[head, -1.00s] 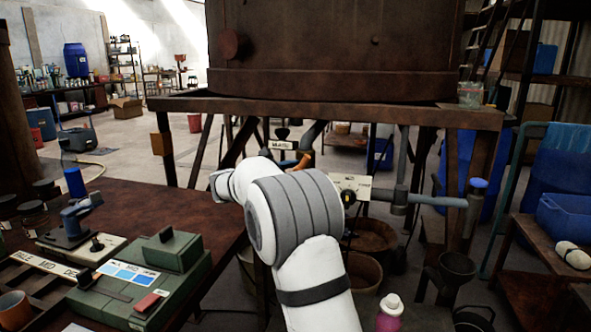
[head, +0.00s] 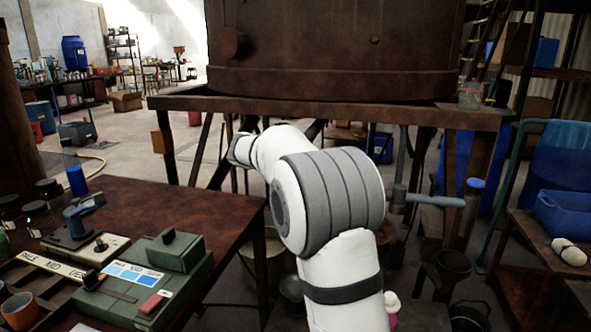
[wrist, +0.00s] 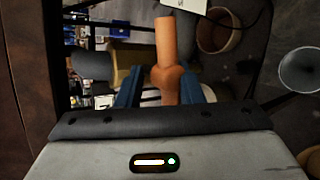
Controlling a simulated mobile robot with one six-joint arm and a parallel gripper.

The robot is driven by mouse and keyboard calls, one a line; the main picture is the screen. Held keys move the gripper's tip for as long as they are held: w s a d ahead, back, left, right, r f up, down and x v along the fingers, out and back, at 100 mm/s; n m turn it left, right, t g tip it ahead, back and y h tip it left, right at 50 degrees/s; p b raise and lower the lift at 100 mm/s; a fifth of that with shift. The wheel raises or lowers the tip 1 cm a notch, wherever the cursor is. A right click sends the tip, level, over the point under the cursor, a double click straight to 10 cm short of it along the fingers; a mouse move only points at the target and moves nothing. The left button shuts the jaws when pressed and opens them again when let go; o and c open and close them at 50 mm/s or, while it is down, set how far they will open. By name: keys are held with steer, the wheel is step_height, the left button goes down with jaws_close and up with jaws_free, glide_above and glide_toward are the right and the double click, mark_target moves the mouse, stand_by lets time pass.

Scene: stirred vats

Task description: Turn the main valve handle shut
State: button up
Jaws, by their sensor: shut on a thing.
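The main valve handle (wrist: 167,60) is an orange bar with a thicker rounded hub, seen in the wrist view. My gripper (wrist: 168,88) has its two blue fingers on either side of the orange part and is shut on it. The inner faces of the fingers are partly hidden by the handle. In the head view my white and grey arm covers both the handle and the gripper.
A large rusty vat (head: 335,45) stands on a brown frame (head: 330,110) ahead. A grey pipe (head: 430,200) runs to the right of my arm. A workbench (head: 150,195) with a green box (head: 140,290) is on the left. A dark funnel (head: 452,268) stands at right.

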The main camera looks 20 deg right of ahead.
steer(key=shift+m+t+y, duration=0.3)
steer(key=shift+m+y, duration=0.3)
steer(key=shift+y, duration=0.1)
steer(key=o, duration=0.8)
steer(key=shift+o, duration=0.7)
steer(key=shift+r, duration=0.1)
